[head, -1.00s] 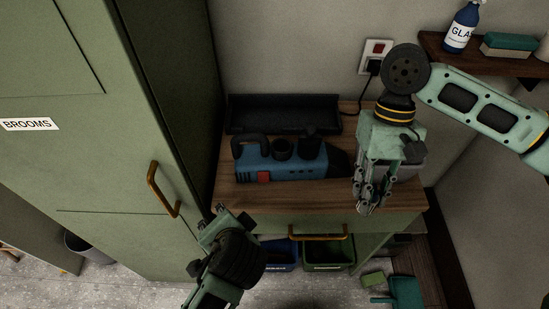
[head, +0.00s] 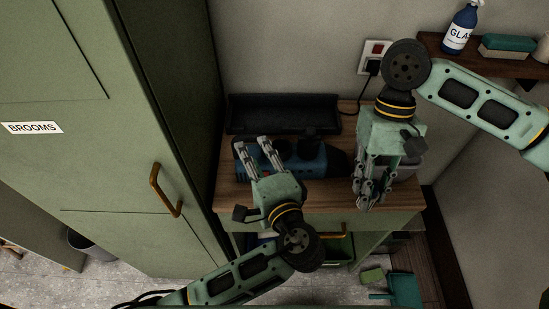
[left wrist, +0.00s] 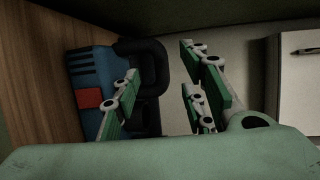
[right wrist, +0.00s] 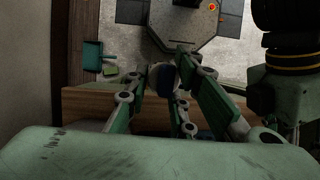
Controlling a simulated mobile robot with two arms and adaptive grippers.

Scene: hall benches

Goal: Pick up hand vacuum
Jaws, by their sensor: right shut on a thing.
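The hand vacuum (head: 310,163), a blue body with black parts, lies on the wooden cabinet top, partly hidden by my left arm. In the left wrist view its blue body (left wrist: 88,68) has a red patch, and its black handle (left wrist: 148,58) shows between and beyond the fingers. My left gripper (head: 259,146) is open over the vacuum's left end, apart from the handle as far as I can tell. My right gripper (head: 372,193) is shut at the right of the vacuum on a small roundish dark-and-pale thing (right wrist: 162,80), mostly hidden by the fingers.
The green brooms cupboard (head: 130,130) closes off the left. A shelf (head: 480,56) holds a bottle at upper right. A teal dustpan (head: 405,290) lies on the floor.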

